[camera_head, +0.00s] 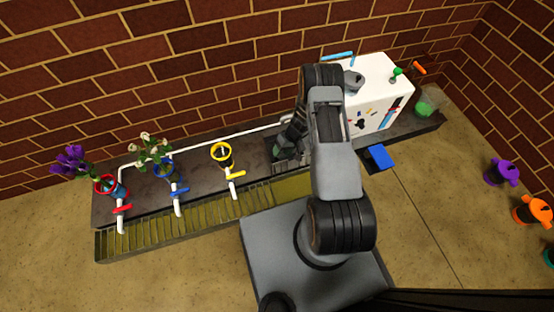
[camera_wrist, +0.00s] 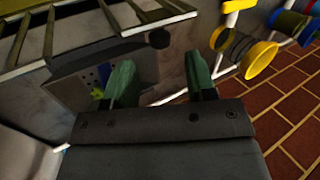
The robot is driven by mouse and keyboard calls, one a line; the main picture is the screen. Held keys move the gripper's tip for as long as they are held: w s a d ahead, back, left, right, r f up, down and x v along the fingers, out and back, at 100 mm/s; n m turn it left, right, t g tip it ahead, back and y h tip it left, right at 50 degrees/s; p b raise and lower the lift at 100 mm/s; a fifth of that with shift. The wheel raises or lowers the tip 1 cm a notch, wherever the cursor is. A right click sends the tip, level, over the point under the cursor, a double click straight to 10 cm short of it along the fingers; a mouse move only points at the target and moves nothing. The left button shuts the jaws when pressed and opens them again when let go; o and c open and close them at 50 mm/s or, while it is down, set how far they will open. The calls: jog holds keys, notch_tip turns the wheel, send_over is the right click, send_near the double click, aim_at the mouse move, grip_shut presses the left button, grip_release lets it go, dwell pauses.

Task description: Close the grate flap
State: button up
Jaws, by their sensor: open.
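A slatted grate (camera_head: 185,216) runs along the front of the dark bench. It also shows at the top of the wrist view (camera_wrist: 75,30). Right of its slats, a plain olive stretch (camera_head: 293,187) shows beside my base. What looks like a raised slatted flap (camera_head: 291,162) stands behind that stretch, partly hidden by my arm; its exact angle I cannot tell. My gripper (camera_wrist: 160,75) is open, with two green fingers apart and nothing seen between them. In the head view my gripper (camera_head: 284,150) is low over the bench, close to that flap; contact is unclear.
Red (camera_head: 108,186), blue (camera_head: 167,168) and yellow (camera_head: 222,155) rings stand on the bench with white pipes; flowers are in the first two. A white box (camera_head: 378,90) stands right of my arm. A blue-topped item (camera_head: 380,157) lies before it. Purple (camera_head: 501,172) and orange (camera_head: 532,209) pots stand far right.

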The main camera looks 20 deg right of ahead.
jog(key=shift+b+x, duration=0.6)
jog(key=shift+x, duration=1.8)
jog(key=shift+r, duration=0.1)
grip_shut()
jog(key=shift+a, duration=0.15)
jog(key=shift+s, duration=0.2)
